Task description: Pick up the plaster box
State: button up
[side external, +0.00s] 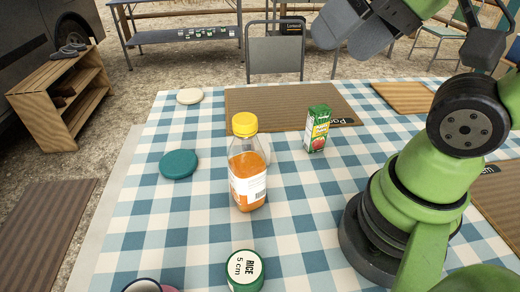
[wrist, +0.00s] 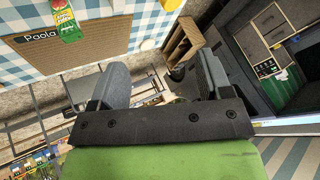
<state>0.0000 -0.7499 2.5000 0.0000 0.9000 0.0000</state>
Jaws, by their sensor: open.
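I cannot make out a plaster box for certain in either view. A small green and white carton with a red fruit picture (side external: 317,128) stands upright by the front right part of a brown mat; it also shows at the top of the wrist view (wrist: 66,20). My gripper (side external: 354,28) is high above the table's far right side, partly cut off by the top edge. In the wrist view its two grey fingers (wrist: 157,84) are wide apart with nothing between them.
An orange bottle with a yellow cap (side external: 247,170) stands mid-table, partly hiding a pale thing. A teal disc (side external: 179,164), a cream disc (side external: 190,96) and a rice-labelled lid (side external: 244,270) lie around it. The mat (side external: 270,105) is bare at left. A chair (side external: 275,55) stands behind.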

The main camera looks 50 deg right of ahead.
jog(key=shift+o, duration=0.3)
jog(key=o, duration=0.3)
jog(key=shift+o, duration=0.2)
jog(key=w+d+f+n+g+h, duration=0.1)
jog(key=w+f+n+g, duration=0.1)
jog(key=w+f+n, duration=0.3)
jog(key=w+d+f+n+g, duration=0.2)
jog(key=w, duration=0.5)
jog(key=w+d+f+n+g, duration=0.1)
jog(key=w+f+n, duration=0.1)
jog(key=f, duration=0.4)
jog(key=w+f+n+g, duration=0.1)
jog(key=w+f+n, duration=0.1)
jog(key=f, duration=0.4)
jog(key=w+d+f+n+g+h, duration=0.1)
jog(key=f+n, duration=0.1)
jog(key=f, duration=0.3)
jog(key=shift+w+d+f+n, duration=0.3)
jog(key=shift+w+f+n, duration=0.1)
jog(key=shift+d+f, duration=0.2)
jog(key=shift+f, duration=2.7)
